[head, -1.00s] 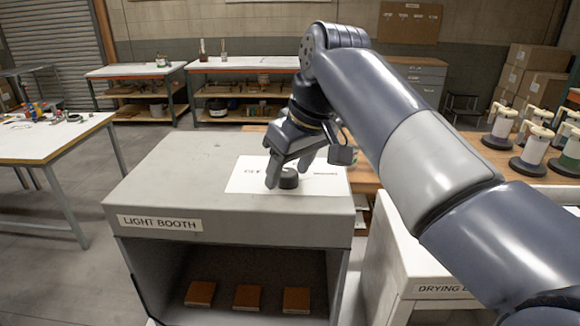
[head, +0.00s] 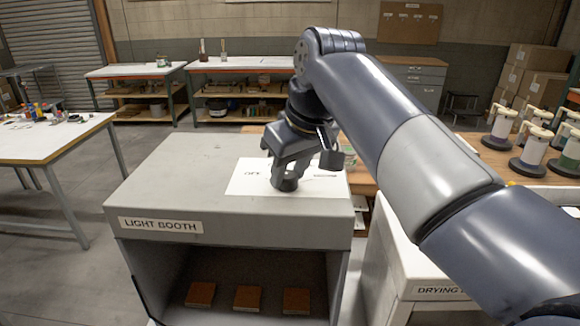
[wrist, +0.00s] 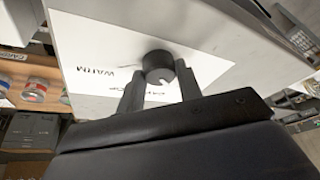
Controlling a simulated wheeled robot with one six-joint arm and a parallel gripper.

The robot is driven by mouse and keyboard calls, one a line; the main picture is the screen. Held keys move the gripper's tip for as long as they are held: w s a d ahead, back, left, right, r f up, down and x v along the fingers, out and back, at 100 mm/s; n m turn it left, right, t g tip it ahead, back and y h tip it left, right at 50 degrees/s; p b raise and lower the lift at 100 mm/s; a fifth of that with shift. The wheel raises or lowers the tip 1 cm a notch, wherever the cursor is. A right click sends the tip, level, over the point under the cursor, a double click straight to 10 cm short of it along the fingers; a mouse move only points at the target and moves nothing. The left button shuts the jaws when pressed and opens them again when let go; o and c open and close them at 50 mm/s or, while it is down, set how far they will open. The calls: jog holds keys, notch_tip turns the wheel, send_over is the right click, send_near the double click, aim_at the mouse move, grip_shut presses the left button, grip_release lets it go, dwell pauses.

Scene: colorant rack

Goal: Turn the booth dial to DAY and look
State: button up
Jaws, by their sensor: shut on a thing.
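The light booth (head: 165,190) is a grey box with a labelled front and an open front below. A white card (head: 240,184) lies on its top, with a black dial (head: 285,184) on it. My gripper (head: 286,180) reaches down from above and is shut on the dial. In the wrist view the round dial (wrist: 158,64) sits between the two fingers (wrist: 160,82), with a pale mark on its lower side. The word WARM (wrist: 93,71) shows left of it. Other lettering between the fingers is partly hidden, and I cannot read the dial's setting for sure.
Three brown panels (head: 247,298) lie inside the booth. A white cabinet labelled DRYING (head: 415,262) stands at the right, under my arm. Several colorant canisters (head: 535,148) stand on the wooden counter behind it. A white table (head: 50,140) is at the left, with open floor between.

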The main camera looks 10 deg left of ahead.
jog(key=m, duration=0.1)
jog(key=m+h+p, duration=0.1)
jog(key=m, duration=0.1)
jog(key=shift+s+a+r+t+p, duration=0.1)
jog(key=shift+r+t+p, duration=0.1)
jog(key=shift+t+p, duration=0.1)
jog(key=shift+f+m+t+h+p, duration=0.15)
jog(key=shift+m+h+p, duration=0.25)
jog(key=shift+m, duration=0.5)
jog(key=shift+r+m+t+h+p, duration=0.15)
jog(key=shift+m+h+p, duration=0.25)
jog(key=shift+m, duration=0.5)
jog(key=shift+f, duration=0.15)
jog(key=o, duration=1)
jog(key=v, duration=1)
jog(key=shift+r, duration=0.4)
